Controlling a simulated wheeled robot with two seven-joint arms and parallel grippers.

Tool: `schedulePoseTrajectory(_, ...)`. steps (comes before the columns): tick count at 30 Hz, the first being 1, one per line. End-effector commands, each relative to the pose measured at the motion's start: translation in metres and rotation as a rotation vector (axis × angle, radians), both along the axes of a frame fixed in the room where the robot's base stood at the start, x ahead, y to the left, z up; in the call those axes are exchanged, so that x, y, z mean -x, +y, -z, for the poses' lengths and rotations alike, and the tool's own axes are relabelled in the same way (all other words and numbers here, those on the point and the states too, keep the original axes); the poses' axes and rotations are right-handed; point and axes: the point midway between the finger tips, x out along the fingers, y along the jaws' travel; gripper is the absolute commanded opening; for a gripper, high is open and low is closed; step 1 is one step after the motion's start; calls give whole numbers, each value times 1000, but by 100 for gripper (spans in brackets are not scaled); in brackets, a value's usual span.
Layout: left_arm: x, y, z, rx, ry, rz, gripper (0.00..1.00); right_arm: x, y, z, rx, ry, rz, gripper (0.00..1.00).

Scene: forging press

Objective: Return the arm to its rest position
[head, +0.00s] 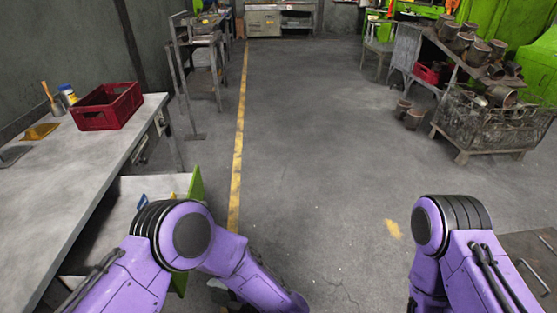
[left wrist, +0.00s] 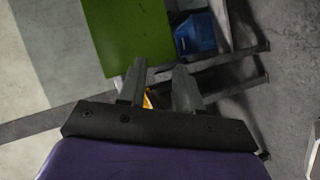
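My left arm (head: 185,240) bends down in front of me in the head view, beside the grey workbench. My left gripper (left wrist: 158,76) shows in the left wrist view with its two dark fingers apart and nothing held between them. Beyond the fingers are a green panel (left wrist: 125,35) and a blue item (left wrist: 195,33). A small yellow patch shows in the gap, behind the fingers. My right arm (head: 450,245) is bent at the lower right of the head view. Its gripper is out of the picture.
The grey workbench (head: 50,200) on the left carries a red crate (head: 107,105). A green panel (head: 196,185) stands close to my left elbow. A wire basket (head: 490,125) of metal parts stands at the right. The floor (head: 310,130) ahead is clear.

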Motion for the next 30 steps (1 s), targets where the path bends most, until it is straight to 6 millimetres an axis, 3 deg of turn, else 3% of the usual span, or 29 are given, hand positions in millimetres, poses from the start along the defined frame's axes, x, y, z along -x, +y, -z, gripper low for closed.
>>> schedulePoseTrajectory(5, -16, 20, 35, -72, 283, 429, 34, 0, 0, 0, -1, 1, 0, 41)
schedulePoseTrajectory(8, -3, 39, 66, -132, 535, 729, 34, 0, 0, 0, -1, 1, 0, 41)
schedulePoseTrajectory(11, 44, 66, 100, -169, 855, 1049, 34, 0, 0, 0, -1, 1, 0, 41)
schedulePoseTrajectory(12, 69, 78, 110, -166, 974, 1157, 34, 0, 0, 0, -1, 1, 0, 41)
schedulePoseTrajectory(15, 136, 108, 120, -118, 1210, 1346, 34, 0, 0, 0, -1, 1, 0, 41)
schedulePoseTrajectory(18, 182, 131, 117, -54, 1329, 1397, 34, 0, 0, 0, -1, 1, 0, 41)
schedulePoseTrajectory(20, 195, 143, 114, -33, 1359, 1377, 34, 0, 0, 0, -1, 1, 0, 41)
schedulePoseTrajectory(23, 201, 155, 113, -19, 1372, 1341, 34, 0, 0, 0, -1, 1, 0, 41)
schedulePoseTrajectory(30, 200, 154, 113, -18, 1369, 1339, 34, 0, 0, 0, -1, 1, 0, 41)
